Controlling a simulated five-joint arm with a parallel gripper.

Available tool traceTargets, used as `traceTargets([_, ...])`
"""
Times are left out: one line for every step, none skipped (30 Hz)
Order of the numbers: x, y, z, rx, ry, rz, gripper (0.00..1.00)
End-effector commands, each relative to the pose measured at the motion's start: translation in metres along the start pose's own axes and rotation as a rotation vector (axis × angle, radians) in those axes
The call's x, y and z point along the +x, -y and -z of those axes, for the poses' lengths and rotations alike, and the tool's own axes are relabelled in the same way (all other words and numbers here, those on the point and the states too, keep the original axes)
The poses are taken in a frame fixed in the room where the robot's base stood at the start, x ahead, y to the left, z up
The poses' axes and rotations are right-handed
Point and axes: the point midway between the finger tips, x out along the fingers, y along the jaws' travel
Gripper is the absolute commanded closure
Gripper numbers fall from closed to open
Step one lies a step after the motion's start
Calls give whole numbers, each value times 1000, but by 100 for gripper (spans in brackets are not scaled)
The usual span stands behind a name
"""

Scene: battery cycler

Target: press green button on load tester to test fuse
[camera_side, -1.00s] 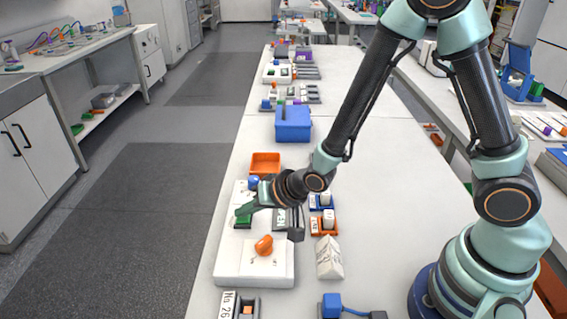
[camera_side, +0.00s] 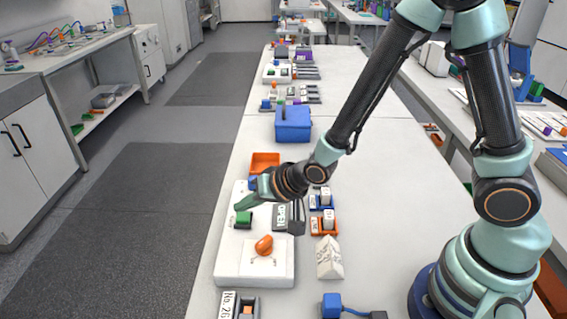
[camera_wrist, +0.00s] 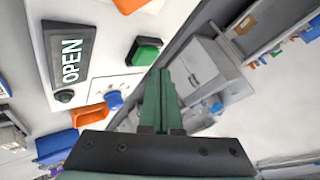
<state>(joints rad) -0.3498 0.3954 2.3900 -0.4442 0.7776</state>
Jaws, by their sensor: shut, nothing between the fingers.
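The load tester is a white panel (camera_side: 228,262) at the left edge of the bench. Its green button (camera_side: 243,218) is square and also shows in the wrist view (camera_wrist: 146,51). A dark display (camera_wrist: 70,62) on the tester reads "OPEN"; in the side view its face (camera_side: 281,217) is small. My gripper (camera_side: 238,207) is shut and empty, its green fingertips just above and behind the button. In the wrist view the closed fingertips (camera_wrist: 160,75) appear beside the button, apart from it. I cannot make out a fuse for certain.
An orange lever (camera_side: 264,244) sits on the tester's front part. An orange bin (camera_side: 265,163) and blue box (camera_side: 293,124) stand behind it. Small blue and orange holders and a white wedge (camera_side: 329,258) lie to the right. The bench right of these is clear.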

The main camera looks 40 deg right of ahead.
Motion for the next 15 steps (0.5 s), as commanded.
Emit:
traceTargets([0,0,0,0,0,0,100])
traceTargets([0,0,0,0,0,0,100])
traceTargets([0,0,0,0,0,0,100])
traceTargets([0,0,0,0,0,-1,100])
traceTargets([0,0,0,0,0,0,100])
traceTargets([0,0,0,0,0,0,100])
traceTargets([-1,1,1,0,0,0,100])
traceTargets([-2,2,2,0,-1,1,100])
traceTargets([-4,3,3,0,-1,1,100])
traceTargets([-5,4,4,0,-2,1,100])
traceTargets([-7,6,6,0,-3,3,100])
traceTargets([-10,8,8,0,-2,2,100])
traceTargets([-12,9,10,0,-3,2,100])
traceTargets([-14,11,11,0,-2,2,100])
traceTargets([-16,12,12,0,-2,2,100])
